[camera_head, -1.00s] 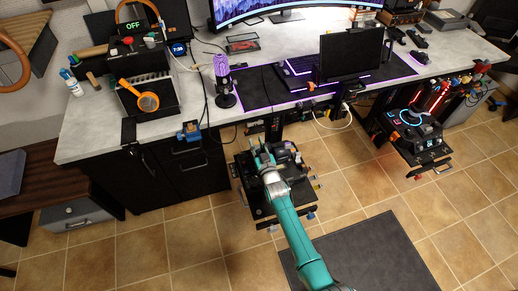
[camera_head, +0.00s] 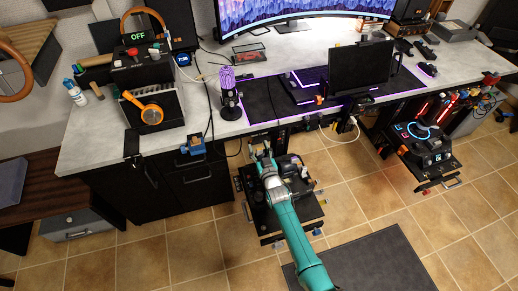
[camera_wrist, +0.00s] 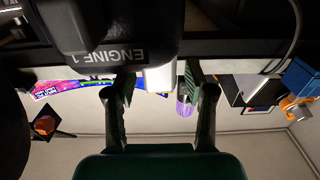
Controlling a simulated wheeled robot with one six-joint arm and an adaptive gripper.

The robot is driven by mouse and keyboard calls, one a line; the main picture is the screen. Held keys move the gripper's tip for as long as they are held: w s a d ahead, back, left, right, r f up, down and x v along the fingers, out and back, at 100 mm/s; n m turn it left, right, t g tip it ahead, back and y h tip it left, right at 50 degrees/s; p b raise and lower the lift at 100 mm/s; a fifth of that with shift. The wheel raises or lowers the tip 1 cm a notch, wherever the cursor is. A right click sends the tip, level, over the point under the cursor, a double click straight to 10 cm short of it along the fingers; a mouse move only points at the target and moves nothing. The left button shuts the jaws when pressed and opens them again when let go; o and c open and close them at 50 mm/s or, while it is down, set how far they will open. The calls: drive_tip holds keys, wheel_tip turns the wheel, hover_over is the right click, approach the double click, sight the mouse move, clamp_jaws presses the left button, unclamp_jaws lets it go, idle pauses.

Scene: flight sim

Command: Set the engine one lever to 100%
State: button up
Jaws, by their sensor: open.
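The engine one lever (camera_wrist: 100,35) fills the top of the wrist view as a dark, rounded handle marked "ENGINE 1", seen upside down. My gripper (camera_wrist: 160,88) is open, its two dark fingers apart and pointing up toward the handle; the picture does not settle whether they touch it. In the head view my gripper (camera_head: 261,158) is over the black throttle unit (camera_head: 262,218) below the desk's front edge. The arm hides part of that unit, and the lever cannot be made out there.
The grey desk (camera_head: 105,140) runs behind the unit, with a purple microphone (camera_head: 228,90) and a dark monitor (camera_head: 360,66) on it. A second black control unit (camera_head: 425,150) with red and blue lights is at the right.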

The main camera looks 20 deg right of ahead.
drive_tip(key=s, duration=1.2)
idle(0.5)
drive_tip(key=s+r+g, duration=0.2)
drive_tip(key=s, duration=2.7)
drive_tip(key=s+r+g, duration=0.1)
drive_tip(key=s+r, duration=1.5)
drive_tip(key=s, duration=0.1)
drive_tip(key=shift+a+r, duration=0.2)
drive_tip(key=shift+r, duration=0.05)
